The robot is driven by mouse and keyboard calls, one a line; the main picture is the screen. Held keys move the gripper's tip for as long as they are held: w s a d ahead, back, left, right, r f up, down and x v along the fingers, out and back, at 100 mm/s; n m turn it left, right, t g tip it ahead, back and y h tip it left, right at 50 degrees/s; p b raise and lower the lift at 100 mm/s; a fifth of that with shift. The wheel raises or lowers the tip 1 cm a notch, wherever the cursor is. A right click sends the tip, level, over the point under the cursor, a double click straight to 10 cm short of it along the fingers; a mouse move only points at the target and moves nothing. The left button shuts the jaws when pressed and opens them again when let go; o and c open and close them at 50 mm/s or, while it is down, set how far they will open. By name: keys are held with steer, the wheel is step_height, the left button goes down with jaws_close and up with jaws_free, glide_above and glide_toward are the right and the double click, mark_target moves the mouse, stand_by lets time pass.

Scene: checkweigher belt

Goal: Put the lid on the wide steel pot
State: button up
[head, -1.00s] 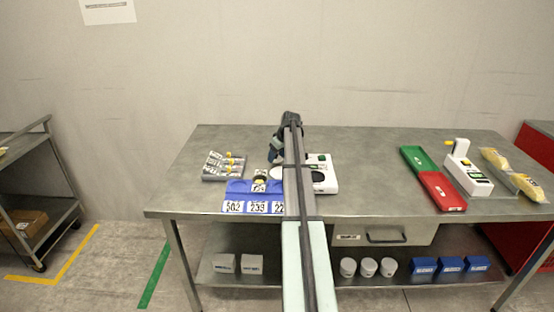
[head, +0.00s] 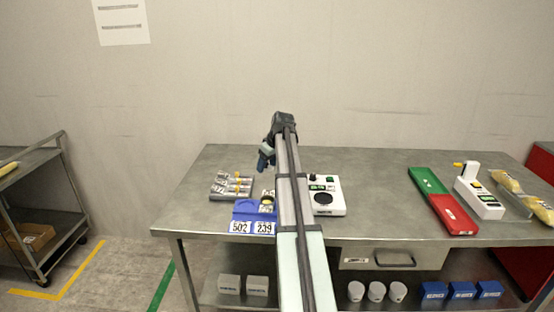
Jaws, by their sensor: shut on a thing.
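I see no wide steel pot and no lid in the head view. My gripper (head: 263,163) hangs at the end of my arm, above the back left part of the steel table (head: 390,170). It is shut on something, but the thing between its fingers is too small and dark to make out. Below it are a grey tray (head: 231,187) with several silver and yellow pieces and a blue holder (head: 243,213) with number cards. My arm hides part of the holder and the left side of a white scale-like device (head: 328,184).
Green (head: 428,181) and red (head: 453,214) trays lie at the right, beside a white device (head: 478,197) and yellow bags (head: 505,181). A drawer (head: 392,259) hangs under the front edge. The tabletop between the scale-like device and green tray is clear.

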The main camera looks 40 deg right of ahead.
steer(key=s+a, duration=0.1)
steer(key=s, duration=0.1)
steer(key=s+a, duration=0.2)
steer(key=s+a+f, duration=0.1)
steer(key=shift+s+a, duration=0.35)
steer(key=shift+s, duration=0.05)
steer(key=shift+s+a+f+m, duration=0.25)
steer(key=shift+s+m, duration=0.15)
steer(key=shift+m, duration=0.1)
steer(key=shift+f, duration=3.05)
steer(key=shift+f, duration=0.2)
steer(key=o, duration=1.2)
steer(key=shift+o, duration=0.2)
